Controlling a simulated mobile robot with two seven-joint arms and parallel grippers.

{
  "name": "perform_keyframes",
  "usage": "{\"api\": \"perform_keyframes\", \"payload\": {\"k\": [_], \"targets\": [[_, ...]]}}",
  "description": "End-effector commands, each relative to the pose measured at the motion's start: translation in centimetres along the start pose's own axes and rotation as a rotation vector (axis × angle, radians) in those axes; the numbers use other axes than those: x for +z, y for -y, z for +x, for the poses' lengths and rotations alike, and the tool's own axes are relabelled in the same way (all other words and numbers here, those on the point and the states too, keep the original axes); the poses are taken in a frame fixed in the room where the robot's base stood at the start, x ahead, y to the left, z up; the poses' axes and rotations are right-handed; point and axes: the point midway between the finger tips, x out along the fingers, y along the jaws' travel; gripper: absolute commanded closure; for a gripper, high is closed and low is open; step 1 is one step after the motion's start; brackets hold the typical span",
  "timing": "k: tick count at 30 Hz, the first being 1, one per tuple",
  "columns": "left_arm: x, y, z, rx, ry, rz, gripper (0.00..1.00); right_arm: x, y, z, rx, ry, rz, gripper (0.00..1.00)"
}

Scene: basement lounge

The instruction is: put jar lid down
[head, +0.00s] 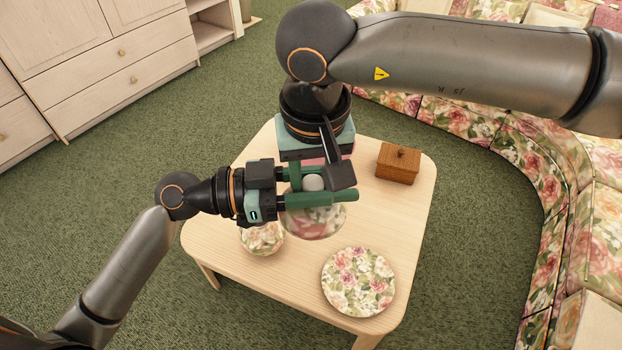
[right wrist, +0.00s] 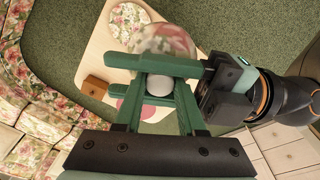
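The jar lid is a floral dome (head: 313,222) with a round white knob (head: 313,183), above the table in the head view. In the right wrist view the knob (right wrist: 159,86) sits closely between my right gripper's green fingers (right wrist: 160,98), and the blurred dome (right wrist: 168,40) lies beyond. My right gripper (head: 312,178) comes down from above and appears shut on the knob. My left gripper (head: 325,186) reaches in from the left, its green fingers crossing at the knob. Whether they grip it is unclear. A smaller floral round piece, perhaps the jar (head: 262,240), stands on the table below.
The light wooden table (head: 220,235) also holds a floral plate (head: 358,282) at the front right and a brown wooden box (head: 398,163) at the back right. A pink item is partly hidden under my right gripper. Floral sofas (head: 545,180) stand right, drawers (head: 110,60) left.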

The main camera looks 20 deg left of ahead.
Motion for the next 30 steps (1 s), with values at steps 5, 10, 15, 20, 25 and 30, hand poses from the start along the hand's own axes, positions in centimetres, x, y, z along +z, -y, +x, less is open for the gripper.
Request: {"api": "perform_keyframes", "payload": {"k": [5,10,15,20,25,30], "targets": [[-0.04,-0.12,0.09,0.003,-0.002,-0.001,1.00,0.12,0.54,-0.09,-0.014,-0.001,-0.007,0.99],[-0.03,-0.15,0.12,0.004,-0.002,-0.001,1.00,0.16,0.65,-0.11,-0.017,0.000,-0.008,1.00],[-0.03,-0.14,0.11,0.004,-0.002,-0.001,0.45,0.14,0.56,-0.11,-0.014,0.000,-0.007,1.00],[-0.02,-0.10,0.08,0.003,-0.001,-0.001,0.27,0.09,0.43,-0.09,-0.011,0.000,-0.005,1.00],[-0.01,-0.08,0.06,0.002,-0.001,-0.001,0.27,0.07,0.35,-0.08,-0.009,-0.001,-0.004,1.00],[0.05,-0.05,-0.38,0.001,0.000,-0.002,0.27,0.06,0.31,-0.08,-0.009,-0.001,-0.004,1.00]]}}
